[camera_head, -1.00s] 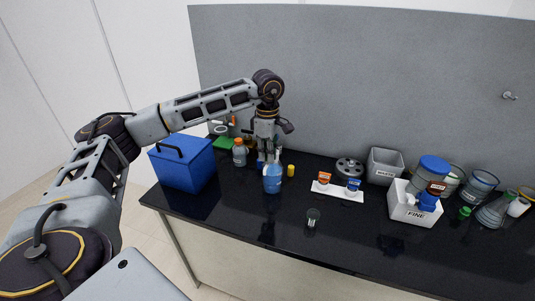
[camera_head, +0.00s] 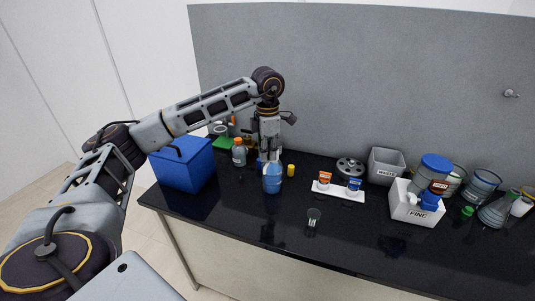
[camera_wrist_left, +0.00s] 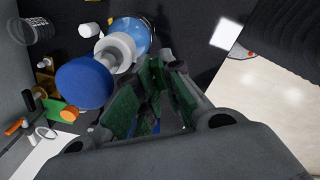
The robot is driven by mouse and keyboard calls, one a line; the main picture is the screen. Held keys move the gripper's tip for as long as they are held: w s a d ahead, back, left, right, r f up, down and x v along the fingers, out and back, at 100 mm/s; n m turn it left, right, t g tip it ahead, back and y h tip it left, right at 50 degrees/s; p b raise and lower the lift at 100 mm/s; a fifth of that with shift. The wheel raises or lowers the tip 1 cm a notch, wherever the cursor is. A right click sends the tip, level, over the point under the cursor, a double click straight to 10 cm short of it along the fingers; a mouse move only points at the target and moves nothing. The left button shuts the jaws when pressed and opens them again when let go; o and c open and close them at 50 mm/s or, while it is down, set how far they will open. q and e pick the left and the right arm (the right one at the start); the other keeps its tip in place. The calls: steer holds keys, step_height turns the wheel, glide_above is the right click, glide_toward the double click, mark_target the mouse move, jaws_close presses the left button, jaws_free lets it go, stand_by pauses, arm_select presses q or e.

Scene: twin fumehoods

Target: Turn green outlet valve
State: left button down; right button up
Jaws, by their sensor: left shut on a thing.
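I cannot pick out a green outlet valve in either view. My left gripper (camera_head: 268,157) points down at the top of a blue bottle (camera_head: 272,180), at the counter's left part. In the left wrist view, the gripper (camera_wrist_left: 152,95) has its dark green fingers close together. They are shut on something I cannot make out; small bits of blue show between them. A large blue cap (camera_wrist_left: 85,82) with a white neck and a clear blue vessel (camera_wrist_left: 130,38) lie just left of the fingers. My right gripper is in neither view.
A blue box (camera_head: 183,165) stands at the counter's left end. An orange-capped bottle (camera_head: 239,153) and a yellow vial (camera_head: 291,170) flank the gripper. To the right are a white tray (camera_head: 338,192), a grey waste bin (camera_head: 387,165) and a white "FINE" box (camera_head: 415,210). The front middle is mostly clear.

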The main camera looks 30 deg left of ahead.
arm_select(q)
steer(key=n, duration=0.5)
steer(key=shift+n, duration=3)
steer(key=c, duration=1.6)
jaws_free()
steer(key=shift+o, duration=0.2)
steer(key=shift+r, duration=0.15)
step_height(320, 180, up, 12)
